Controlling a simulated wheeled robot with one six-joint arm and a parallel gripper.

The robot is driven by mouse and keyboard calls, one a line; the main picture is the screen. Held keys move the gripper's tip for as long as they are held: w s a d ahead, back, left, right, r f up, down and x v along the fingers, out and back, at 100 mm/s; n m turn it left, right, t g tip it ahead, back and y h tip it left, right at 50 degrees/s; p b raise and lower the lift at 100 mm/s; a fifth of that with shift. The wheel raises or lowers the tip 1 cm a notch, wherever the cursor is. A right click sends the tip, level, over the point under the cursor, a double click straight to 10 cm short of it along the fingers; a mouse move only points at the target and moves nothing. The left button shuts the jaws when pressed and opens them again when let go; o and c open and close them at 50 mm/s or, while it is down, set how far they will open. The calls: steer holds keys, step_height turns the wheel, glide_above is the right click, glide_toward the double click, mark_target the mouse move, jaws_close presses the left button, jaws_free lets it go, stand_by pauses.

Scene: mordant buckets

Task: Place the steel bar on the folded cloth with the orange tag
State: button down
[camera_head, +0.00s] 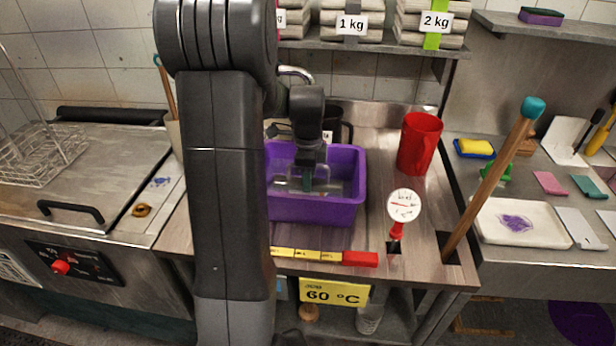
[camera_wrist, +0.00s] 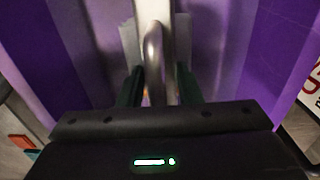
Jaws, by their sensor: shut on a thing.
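My gripper (camera_head: 308,180) reaches down into the purple tub (camera_head: 318,211). In the wrist view, my gripper (camera_wrist: 161,88) is shut on the steel bar (camera_wrist: 153,12), whose rounded metal handle lies between the dark fingers. In the head view, the steel bar (camera_head: 328,188) is a grey shape low inside the tub. Folded cloths lie on the shelf above: one stack (camera_head: 418,24) has a green tag and a "2 kg" label, and another (camera_head: 370,20) has a "1 kg" label. A third stack (camera_head: 296,31) is partly hidden by my arm. No orange tag is clearly visible.
A red jug (camera_head: 418,145) and a round dial on a red stem (camera_head: 404,206) stand right of the tub. A wooden pole with a teal end (camera_head: 495,175) leans at the counter's right edge. The metal shelf (camera_head: 385,46) overhangs behind the tub.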

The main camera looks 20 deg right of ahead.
steer(key=shift+f, duration=0.15)
steer(key=c, duration=1)
jaws_free()
steer(key=shift+c, duration=0.2)
step_height(320, 180, up, 12)
steer(key=shift+r, duration=0.15)
